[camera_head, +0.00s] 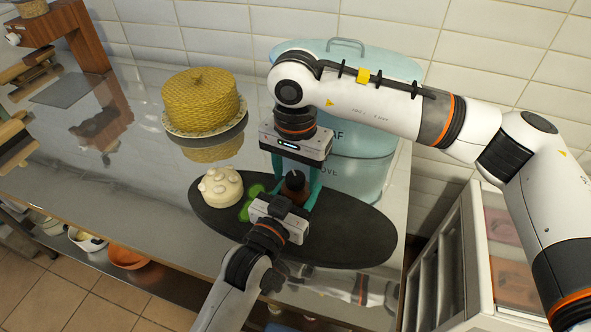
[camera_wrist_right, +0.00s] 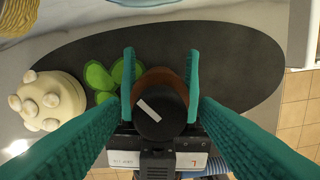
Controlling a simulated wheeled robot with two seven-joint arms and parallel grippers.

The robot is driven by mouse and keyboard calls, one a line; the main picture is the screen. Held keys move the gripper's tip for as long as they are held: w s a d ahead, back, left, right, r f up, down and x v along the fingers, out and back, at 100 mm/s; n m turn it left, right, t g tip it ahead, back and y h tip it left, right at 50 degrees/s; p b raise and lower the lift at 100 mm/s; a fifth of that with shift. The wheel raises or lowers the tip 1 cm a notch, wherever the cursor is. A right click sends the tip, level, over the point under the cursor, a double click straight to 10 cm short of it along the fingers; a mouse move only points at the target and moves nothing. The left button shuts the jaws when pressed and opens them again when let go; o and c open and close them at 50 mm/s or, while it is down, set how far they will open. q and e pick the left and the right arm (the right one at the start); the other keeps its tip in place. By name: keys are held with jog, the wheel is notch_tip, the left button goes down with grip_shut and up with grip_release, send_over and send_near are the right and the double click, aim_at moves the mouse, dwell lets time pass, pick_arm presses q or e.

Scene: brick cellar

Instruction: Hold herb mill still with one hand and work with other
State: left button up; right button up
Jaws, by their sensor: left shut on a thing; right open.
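The herb mill, a brown body (camera_head: 294,189) with a round black knob (camera_wrist_right: 162,113), stands on the dark oval board (camera_head: 345,232). A pale stripe marks the knob top in the right wrist view. My left gripper (camera_head: 284,207) comes in from the front, low down, and is shut on the mill's body; its fingers are mostly hidden. My right gripper (camera_wrist_right: 160,85) is above, pointing down and open. Its teal fingers stand on either side of the knob and upper body, with gaps visible in the wrist view.
A white knobbly round food (camera_head: 221,187) and green leaves (camera_head: 252,202) lie on the board left of the mill. A yellow woven dome (camera_head: 201,99) stands behind left. A pale blue bread bin (camera_head: 365,165) stands close behind my right gripper. The metal counter is clear at left.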

jog(key=c, duration=1)
jog(key=m, duration=0.4)
jog(key=shift+m, duration=0.4)
jog(key=m, duration=1.2)
jog(key=shift+m, duration=0.3)
jog(key=m, duration=0.6)
jog(key=shift+m, duration=0.3)
